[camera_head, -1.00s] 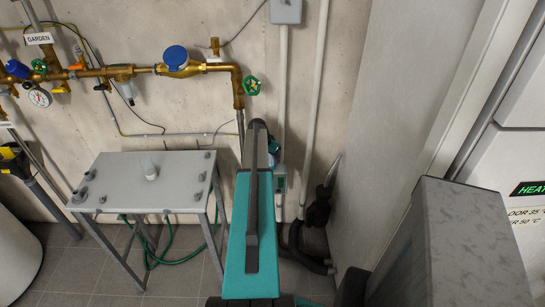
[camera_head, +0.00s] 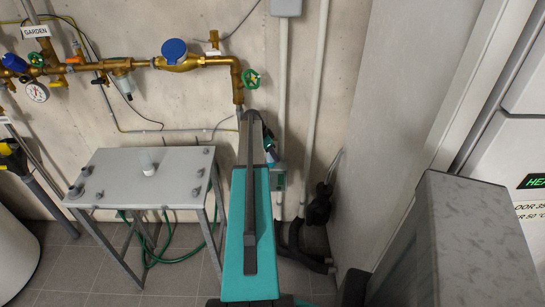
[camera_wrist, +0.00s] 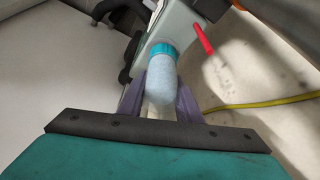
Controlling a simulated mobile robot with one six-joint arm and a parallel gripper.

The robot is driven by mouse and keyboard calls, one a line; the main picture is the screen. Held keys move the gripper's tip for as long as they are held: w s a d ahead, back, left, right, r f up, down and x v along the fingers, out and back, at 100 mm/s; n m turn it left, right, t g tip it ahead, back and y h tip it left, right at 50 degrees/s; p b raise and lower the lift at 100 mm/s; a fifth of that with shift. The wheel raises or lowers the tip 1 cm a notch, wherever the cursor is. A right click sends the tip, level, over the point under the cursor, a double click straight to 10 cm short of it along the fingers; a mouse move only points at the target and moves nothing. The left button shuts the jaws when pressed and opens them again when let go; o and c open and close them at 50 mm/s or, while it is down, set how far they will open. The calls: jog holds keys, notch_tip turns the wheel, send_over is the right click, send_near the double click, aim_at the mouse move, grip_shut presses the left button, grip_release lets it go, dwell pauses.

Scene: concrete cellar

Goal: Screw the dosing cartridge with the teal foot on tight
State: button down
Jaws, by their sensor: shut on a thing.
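The dosing cartridge (camera_wrist: 160,85), a pale blue cylinder with a rounded near end, shows in the wrist view. Its teal foot (camera_wrist: 162,49) is at the far end and meets a grey housing (camera_wrist: 178,25) with a red lever (camera_wrist: 202,38). My gripper (camera_wrist: 160,100) is shut on the cartridge, one finger on each side. Whether the foot is fully seated cannot be told.
A grey metal table (camera_head: 120,185) stands left of my arm, with a pale cylinder (camera_head: 148,162) and several dark knobs. Brass pipework (camera_head: 200,62) with a green handwheel (camera_head: 250,78) runs along the wall. Dark hoses (camera_head: 305,245) and a white partition (camera_head: 385,150) are to the right.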

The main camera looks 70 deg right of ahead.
jog(key=shift+s, duration=0.1)
jog(key=c, duration=1)
grip_release()
jog(key=shift+n+t+b, duration=0.3)
jog(key=shift+n+b, duration=0.15)
jog(key=shift+n, duration=0.45)
jog(key=shift+w+d+n+t+h, duration=0.15)
jog(key=shift+n+h, duration=0.1)
jog(key=shift+n, duration=0.35)
jog(key=shift+w+n+t+h, duration=0.15)
jog(key=shift+n+h, duration=0.1)
jog(key=shift+n, duration=0.35)
jog(key=shift+w+n+t+b, duration=0.15)
jog(key=shift+n+t, duration=0.3)
jog(key=shift+n, duration=0.7)
jog(key=shift+w+n+t+b, duration=0.15)
jog(key=shift+n+t, duration=0.3)
jog(key=shift+n, duration=0.7)
